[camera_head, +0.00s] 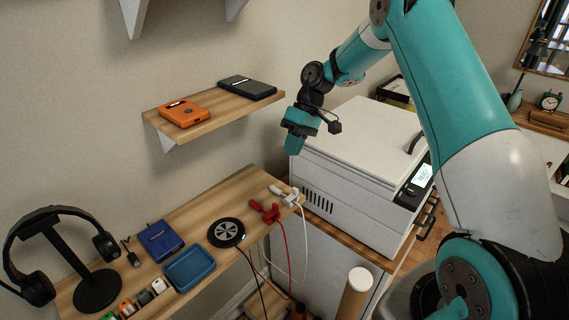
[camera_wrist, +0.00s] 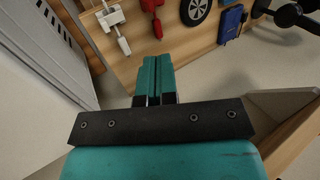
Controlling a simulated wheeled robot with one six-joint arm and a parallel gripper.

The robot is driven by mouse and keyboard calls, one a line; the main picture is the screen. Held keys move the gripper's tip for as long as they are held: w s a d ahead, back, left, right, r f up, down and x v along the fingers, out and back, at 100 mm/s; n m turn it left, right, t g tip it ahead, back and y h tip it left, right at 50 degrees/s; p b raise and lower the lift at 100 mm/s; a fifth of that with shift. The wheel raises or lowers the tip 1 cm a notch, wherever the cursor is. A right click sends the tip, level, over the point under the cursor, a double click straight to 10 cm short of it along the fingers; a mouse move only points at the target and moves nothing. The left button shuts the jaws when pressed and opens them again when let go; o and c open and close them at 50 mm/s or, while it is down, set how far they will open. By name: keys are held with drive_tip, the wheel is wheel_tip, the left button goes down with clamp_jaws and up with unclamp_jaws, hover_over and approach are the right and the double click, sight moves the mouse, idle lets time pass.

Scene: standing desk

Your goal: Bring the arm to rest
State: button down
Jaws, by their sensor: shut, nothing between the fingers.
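My gripper (camera_head: 293,144) hangs in the air in the head view, in front of the white box-shaped machine and to the right of the small wall shelf. Its teal fingers point down. In the wrist view my gripper (camera_wrist: 155,62) shows its two teal fingers side by side, shut, with nothing between them. The arm is bent, rising at the right and reaching over to the left.
The wooden desk (camera_head: 215,200) below holds headphones on a stand (camera_head: 97,288), a blue tray (camera_head: 190,268), a round black charger (camera_head: 226,232) and red and white plugs. A wall shelf (camera_head: 215,118) carries an orange device (camera_head: 184,113). The white machine (camera_head: 365,135) stands close behind my gripper.

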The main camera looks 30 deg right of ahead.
drive_tip(key=shift+w+d+r, duration=0.1)
drive_tip(key=shift+d+r, duration=0.1)
drive_tip(key=shift+d, duration=0.05)
idle(0.3)
